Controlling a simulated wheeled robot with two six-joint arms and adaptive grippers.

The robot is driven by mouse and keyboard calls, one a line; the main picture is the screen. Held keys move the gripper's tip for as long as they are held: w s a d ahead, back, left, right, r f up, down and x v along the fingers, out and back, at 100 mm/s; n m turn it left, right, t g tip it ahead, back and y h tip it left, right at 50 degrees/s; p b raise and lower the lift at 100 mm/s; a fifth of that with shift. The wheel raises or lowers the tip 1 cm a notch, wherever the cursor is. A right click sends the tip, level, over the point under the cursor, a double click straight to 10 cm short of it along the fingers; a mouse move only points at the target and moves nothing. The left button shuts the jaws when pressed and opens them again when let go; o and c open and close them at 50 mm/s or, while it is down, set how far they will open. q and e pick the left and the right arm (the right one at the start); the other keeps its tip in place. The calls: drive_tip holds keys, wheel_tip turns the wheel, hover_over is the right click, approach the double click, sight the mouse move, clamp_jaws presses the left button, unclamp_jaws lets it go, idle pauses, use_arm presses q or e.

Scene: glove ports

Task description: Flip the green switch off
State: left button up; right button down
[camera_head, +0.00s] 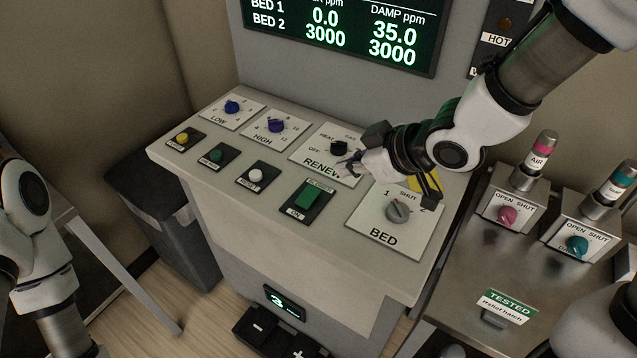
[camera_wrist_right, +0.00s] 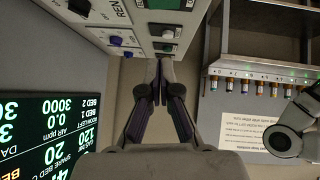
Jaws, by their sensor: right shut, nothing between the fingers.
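The green switch (camera_head: 309,198) is a rectangular rocker on a black plate marked ON, near the front edge of the sloping console. In the right wrist view, part of a green switch (camera_wrist_right: 165,4) shows at the top edge. Its rocker tilt is hard to tell. My right gripper (camera_head: 346,167) is shut and empty over the RENEW plate, up and to the right of the switch and apart from it. Its fingers (camera_wrist_right: 159,72) come together in the right wrist view. My left arm shows at the left edge, but its gripper is out of view.
The RENEW knob (camera_head: 339,148) is close to my right gripper. The BED knob (camera_head: 397,210) is right of the switch. A white button (camera_head: 256,174), green button (camera_head: 216,155) and yellow button (camera_head: 182,138) line the front. Blue knobs (camera_head: 276,125) sit behind. Valves (camera_head: 507,214) stand at right.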

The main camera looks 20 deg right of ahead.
sight(306, 189)
drive_tip(key=x, duration=1)
drive_tip(key=shift+w+d+f+p, duration=0.15)
drive_tip(key=shift+w+p, duration=0.15)
drive_tip(key=shift+w, duration=0.15)
drive_tip(key=f, duration=0.4)
drive_tip(key=shift+w+d, duration=0.2)
drive_tip(key=shift+w, duration=0.2)
drive_tip(key=shift+f, duration=0.1)
use_arm(q)
drive_tip(key=shift+w+d+r, duration=0.1)
drive_tip(key=shift+w+r, duration=0.05)
drive_tip(key=shift+w, duration=0.25)
use_arm(e)
drive_tip(key=shift+s, duration=0.1)
